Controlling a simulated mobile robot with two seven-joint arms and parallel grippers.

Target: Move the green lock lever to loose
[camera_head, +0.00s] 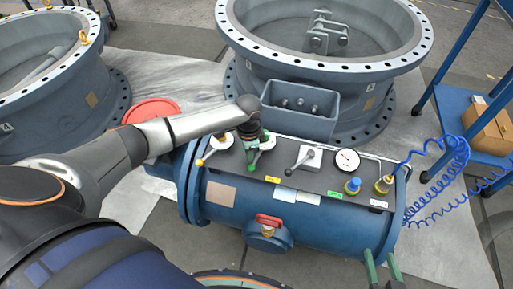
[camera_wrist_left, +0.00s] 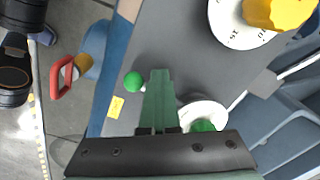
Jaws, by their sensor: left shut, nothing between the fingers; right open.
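The green lock lever (camera_head: 251,167) is on the dark top panel of the blue tank, with its white round base behind my left gripper. In the left wrist view its green ball knob (camera_wrist_left: 133,82) shows left of the fingers and its green hub on a white disc (camera_wrist_left: 203,112) right of them; the middle of the lever is hidden. My left gripper (camera_head: 252,143), also in the wrist view (camera_wrist_left: 160,74), is shut and empty, with its fingers over the lever; contact cannot be told. My right gripper (camera_head: 382,256) is open and empty in front of the tank.
A gauge (camera_head: 347,161), a blue knob (camera_head: 352,186) and a yellow fitting (camera_head: 384,184) lie further right. A grey-blue box (camera_head: 300,118) stands behind; a red handle (camera_head: 268,221) is in front.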

